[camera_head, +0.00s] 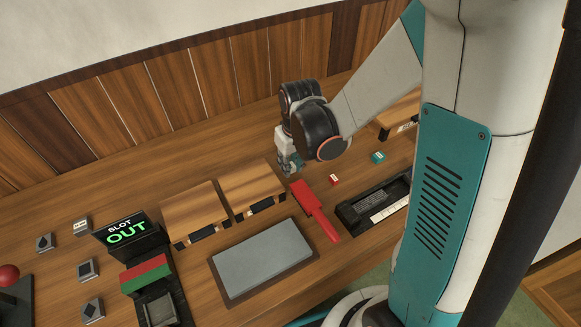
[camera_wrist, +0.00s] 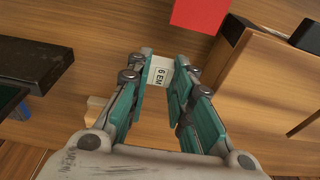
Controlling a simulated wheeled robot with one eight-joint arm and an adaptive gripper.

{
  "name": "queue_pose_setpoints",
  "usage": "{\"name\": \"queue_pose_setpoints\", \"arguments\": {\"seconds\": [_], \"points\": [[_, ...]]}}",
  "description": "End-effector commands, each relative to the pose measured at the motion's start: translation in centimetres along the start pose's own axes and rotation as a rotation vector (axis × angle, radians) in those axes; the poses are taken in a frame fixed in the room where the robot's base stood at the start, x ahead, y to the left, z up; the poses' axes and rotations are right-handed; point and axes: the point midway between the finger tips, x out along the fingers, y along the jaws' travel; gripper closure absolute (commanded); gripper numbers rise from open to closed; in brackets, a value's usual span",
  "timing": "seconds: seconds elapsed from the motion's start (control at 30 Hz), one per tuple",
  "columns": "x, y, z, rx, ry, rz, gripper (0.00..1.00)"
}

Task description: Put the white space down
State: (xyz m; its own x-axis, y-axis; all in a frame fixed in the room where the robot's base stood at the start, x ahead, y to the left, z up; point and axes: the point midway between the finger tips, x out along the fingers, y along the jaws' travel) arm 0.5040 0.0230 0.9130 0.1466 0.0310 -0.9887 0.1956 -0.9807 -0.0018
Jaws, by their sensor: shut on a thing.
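My gripper (camera_head: 290,163) is low over the wooden table, behind the red paddle and to the right of the wooden boxes. In the wrist view my gripper (camera_wrist: 161,80) is shut on the white space (camera_wrist: 160,72), a small white block marked "6 EM", held between the fingertips. In the head view I cannot make out the white space at the fingers. I cannot tell whether its underside touches the table.
A red paddle (camera_head: 315,209) lies in front of my gripper. Wooden boxes (camera_head: 252,186) stand to its left. Small red (camera_head: 334,180) and teal (camera_head: 377,157) blocks and a black tray (camera_head: 354,214) are to the right. A grey slab (camera_head: 262,260) lies in front.

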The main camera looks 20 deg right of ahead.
Motion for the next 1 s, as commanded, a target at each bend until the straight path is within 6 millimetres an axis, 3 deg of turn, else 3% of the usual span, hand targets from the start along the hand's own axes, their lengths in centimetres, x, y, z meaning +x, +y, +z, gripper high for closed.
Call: {"name": "queue_pose_setpoints", "arguments": {"seconds": [0.1,0.47,0.5,0.57,1.0], "points": [[1.5,0.01,0.2,0.0,0.0,0.0,1.0],[1.77,0.0,0.27,0.0,0.0,0.0,1.0],[1.75,0.0,0.27,0.0,0.0,0.0,0.75],[1.68,0.0,0.26,0.0,0.0,0.0,0.61],[1.2,0.0,0.18,0.0,0.0,0.0,0.59]]}}
